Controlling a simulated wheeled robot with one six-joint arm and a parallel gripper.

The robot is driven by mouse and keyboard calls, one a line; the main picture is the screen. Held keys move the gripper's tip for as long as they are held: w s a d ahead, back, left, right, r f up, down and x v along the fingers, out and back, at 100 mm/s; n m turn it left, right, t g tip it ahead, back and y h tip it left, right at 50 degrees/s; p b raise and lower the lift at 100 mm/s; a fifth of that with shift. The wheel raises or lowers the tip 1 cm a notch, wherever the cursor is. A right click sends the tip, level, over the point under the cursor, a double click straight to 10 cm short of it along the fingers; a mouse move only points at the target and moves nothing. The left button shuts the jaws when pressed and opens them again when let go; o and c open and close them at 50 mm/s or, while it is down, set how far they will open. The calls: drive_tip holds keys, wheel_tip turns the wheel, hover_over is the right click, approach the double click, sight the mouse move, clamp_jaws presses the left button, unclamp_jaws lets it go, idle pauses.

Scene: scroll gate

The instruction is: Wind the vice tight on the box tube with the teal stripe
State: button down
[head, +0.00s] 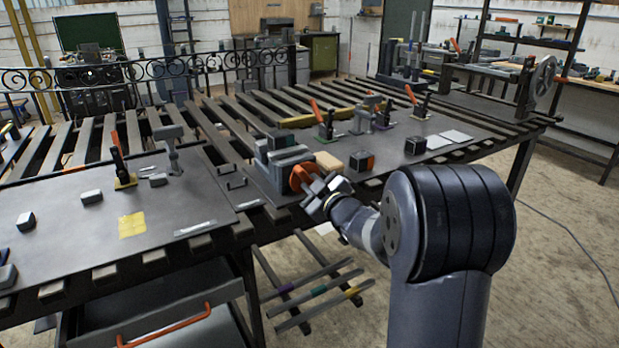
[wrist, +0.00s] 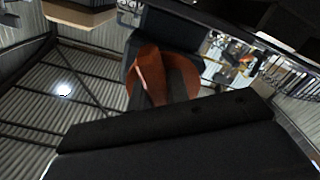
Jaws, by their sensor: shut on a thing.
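The grey vice (head: 278,168) stands at the front edge of the slatted bench, with a dark block-like part on top. Its orange handle (head: 301,177) faces my arm, and the handle also shows in the wrist view (wrist: 150,75). My gripper (head: 318,188) is shut on the orange handle; its fingertips are partly hidden. The box tube with the teal stripe (head: 319,291) lies below the bench, between a purple-striped tube (head: 286,287) and a yellow-striped tube (head: 353,293). I cannot tell what is between the vice jaws.
A tan block (head: 328,161) and a dark block with an orange face (head: 364,162) sit right of the vice. Orange-handled clamps (head: 122,165) stand on the plates. A drawer with an orange handle (head: 165,328) is below left.

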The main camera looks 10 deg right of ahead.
drive_tip(key=shift+s+f+m, duration=0.1)
drive_tip(key=shift+f+m, duration=0.2)
drive_tip(key=shift+m, duration=0.2)
drive_tip(key=c, duration=1.4)
unclamp_jaws()
drive_tip(key=shift+r, duration=0.2)
drive_tip(key=shift+o, duration=0.2)
drive_tip(key=v, duration=1)
drive_tip(key=shift+s, duration=0.4)
drive_tip(key=shift+d, duration=0.1)
